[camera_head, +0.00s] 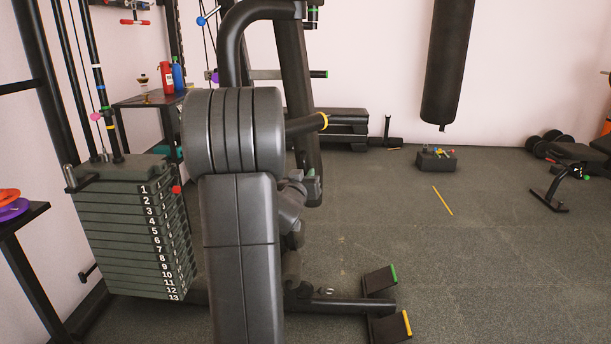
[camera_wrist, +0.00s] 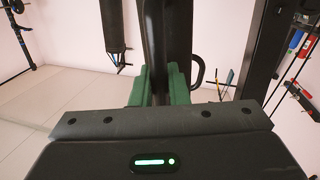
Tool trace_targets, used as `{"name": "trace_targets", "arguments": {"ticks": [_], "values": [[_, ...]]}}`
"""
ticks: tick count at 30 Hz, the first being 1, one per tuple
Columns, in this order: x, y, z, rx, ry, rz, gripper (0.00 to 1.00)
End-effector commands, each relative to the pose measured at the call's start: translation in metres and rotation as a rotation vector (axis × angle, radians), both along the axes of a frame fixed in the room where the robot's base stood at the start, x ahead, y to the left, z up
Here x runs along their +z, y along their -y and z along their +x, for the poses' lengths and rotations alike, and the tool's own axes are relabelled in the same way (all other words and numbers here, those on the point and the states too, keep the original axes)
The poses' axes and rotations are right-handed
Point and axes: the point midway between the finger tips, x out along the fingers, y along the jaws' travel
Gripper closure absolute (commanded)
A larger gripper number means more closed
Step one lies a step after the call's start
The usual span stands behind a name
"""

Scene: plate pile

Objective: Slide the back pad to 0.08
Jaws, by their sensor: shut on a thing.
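In the wrist view, my gripper (camera_wrist: 158,86) shows as two green finger pads closed from both sides on a narrow dark part. A black upright (camera_wrist: 168,35) rises behind it. The held part is mostly hidden between the fingers, and I cannot tell exactly which part it is. In the head view the fingers are not clearly visible; the padded shape blocks much of what lies behind it.
A numbered weight stack (camera_head: 125,235) stands left of the pad. A black curved frame (camera_head: 240,30) and a yellow-ringed handle (camera_head: 306,125) are close by. Footplates (camera_head: 381,281) lie low on the right.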

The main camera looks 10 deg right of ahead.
Motion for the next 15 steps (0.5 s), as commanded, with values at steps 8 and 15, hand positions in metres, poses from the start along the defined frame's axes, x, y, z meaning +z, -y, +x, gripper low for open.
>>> {"name": "trace_targets", "arguments": {"ticks": [8, 15], "values": [[0.0, 0.0037, -0.0016, -0.009, 0.003, 0.0, 0.68], [0.0001, 0.0023, -0.0015, -0.006, 0.002, 0.0, 0.68]]}}
